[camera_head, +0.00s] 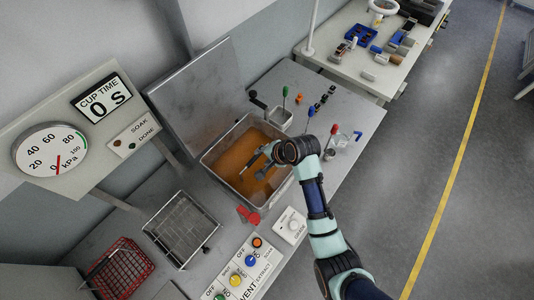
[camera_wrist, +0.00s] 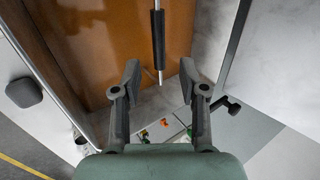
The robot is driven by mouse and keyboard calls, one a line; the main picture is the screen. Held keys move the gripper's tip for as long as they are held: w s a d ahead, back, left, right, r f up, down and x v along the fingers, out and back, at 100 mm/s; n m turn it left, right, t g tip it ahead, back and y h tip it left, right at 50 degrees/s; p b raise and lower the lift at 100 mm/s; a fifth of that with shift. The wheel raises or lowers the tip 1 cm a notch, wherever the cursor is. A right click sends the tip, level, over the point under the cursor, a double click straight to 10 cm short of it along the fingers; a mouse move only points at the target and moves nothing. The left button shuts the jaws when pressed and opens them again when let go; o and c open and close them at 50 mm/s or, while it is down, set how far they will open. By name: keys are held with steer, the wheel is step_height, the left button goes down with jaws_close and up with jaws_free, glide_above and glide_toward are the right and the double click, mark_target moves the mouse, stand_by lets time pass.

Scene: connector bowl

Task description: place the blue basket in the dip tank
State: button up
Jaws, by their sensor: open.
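The dip tank (camera_head: 209,161) is an open metal tank holding orange-brown liquid, with its lid raised behind it. My gripper (camera_head: 252,172) is over the tank, its jaws open and empty. In the wrist view the two fingers (camera_wrist: 159,80) stand apart, with a thin rod carrying a black sleeve (camera_wrist: 158,40) showing between and beyond them. I cannot tell what this rod belongs to or whether it is between the jaws in depth. I cannot make out a blue basket in either view. The tank's liquid (camera_wrist: 110,45) fills the upper left of the wrist view.
A red wire basket (camera_head: 124,267) and a grey wire basket (camera_head: 181,229) stand at the lower left. A control panel (camera_head: 243,270) with coloured knobs lies in front of the tank. Upright tools with green and red tops (camera_head: 285,91) stand beyond it. A back table (camera_head: 343,72) holds small parts.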

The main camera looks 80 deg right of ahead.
steer(key=v, duration=0.2)
steer(key=shift+s+r, duration=0.2)
steer(key=shift+r, duration=0.05)
steer(key=w+a+r+n+t, duration=0.1)
steer(key=w+a+r+n, duration=0.5)
steer(key=a, duration=0.3)
steer(key=w+a+r+n+t, duration=0.2)
steer(key=w+a+r+n, duration=0.25)
steer(key=w+a, duration=0.3)
steer(key=a+r+n+t+y, duration=0.1)
steer(key=a+r+n, duration=0.4)
steer(key=a, duration=0.6)
steer(key=a+r+n+t+y, duration=0.1)
steer(key=a+r+n+t, duration=0.1)
steer(key=a+r+n, duration=0.4)
steer(key=a+n, duration=0.1)
steer(key=a, duration=0.4)
steer(key=shift+w+a+r+t+y, duration=0.15)
steer(key=shift+r+t+y, duration=0.15)
steer(key=shift+y, duration=0.1)
steer(key=shift+f, duration=0.15)
